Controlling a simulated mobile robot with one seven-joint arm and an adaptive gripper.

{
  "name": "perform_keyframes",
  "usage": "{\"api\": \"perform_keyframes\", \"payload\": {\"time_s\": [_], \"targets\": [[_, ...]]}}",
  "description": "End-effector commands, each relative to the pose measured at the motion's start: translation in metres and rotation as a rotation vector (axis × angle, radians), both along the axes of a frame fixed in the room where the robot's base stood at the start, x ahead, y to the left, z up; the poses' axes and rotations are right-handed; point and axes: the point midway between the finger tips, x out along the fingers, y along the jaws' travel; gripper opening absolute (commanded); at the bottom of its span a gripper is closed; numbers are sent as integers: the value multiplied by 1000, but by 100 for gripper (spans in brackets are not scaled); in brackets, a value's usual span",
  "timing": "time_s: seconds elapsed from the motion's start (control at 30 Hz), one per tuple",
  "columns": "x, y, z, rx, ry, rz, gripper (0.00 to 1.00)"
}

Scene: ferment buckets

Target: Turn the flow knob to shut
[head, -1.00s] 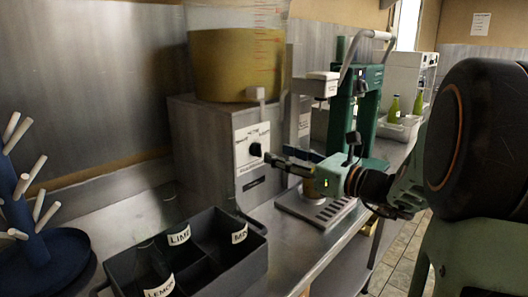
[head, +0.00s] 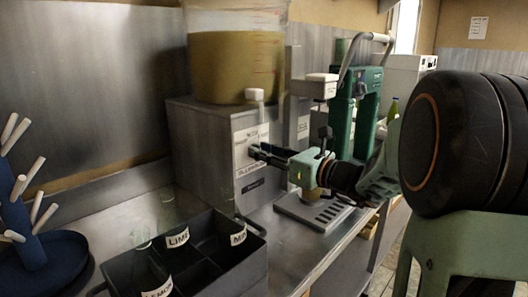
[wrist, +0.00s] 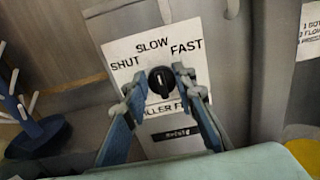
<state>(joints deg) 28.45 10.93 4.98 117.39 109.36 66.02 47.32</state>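The flow knob (wrist: 161,80) is black and round with a pale mark that appears to point up toward SLOW. It sits on a white label (wrist: 142,50) reading SHUT, SLOW and FAST from left to right. My gripper (wrist: 158,82) is open, with one finger on each side of the knob; I cannot tell whether either finger touches it. In the head view my gripper (head: 262,153) reaches the white label (head: 247,137) on the front of the grey metal box, and hides the knob.
A clear bucket of yellow-brown liquid (head: 236,65) stands on the box. A dark divided crate (head: 215,275) with LIME and LEMON labels is at the front, beside a blue peg rack (head: 30,235). A green press stand (head: 367,125) and a drip tray (head: 312,213) are right of the box.

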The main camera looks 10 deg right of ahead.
Motion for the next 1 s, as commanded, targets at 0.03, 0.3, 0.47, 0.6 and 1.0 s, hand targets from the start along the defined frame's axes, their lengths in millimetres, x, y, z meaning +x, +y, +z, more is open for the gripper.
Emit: {"api": "perform_keyframes", "payload": {"time_s": [0.03, 0.3, 0.47, 0.6, 1.0], "targets": [[0, 0, 0, 0, 0, 0, 10], [0, 0, -1, -9, -6, 0, 1], [-1, 0, -2, -48, -36, 0, 1], [-1, 1, -5, -114, -84, 0, 1], [-3, 4, -7, -385, -282, 0, 1]]}}
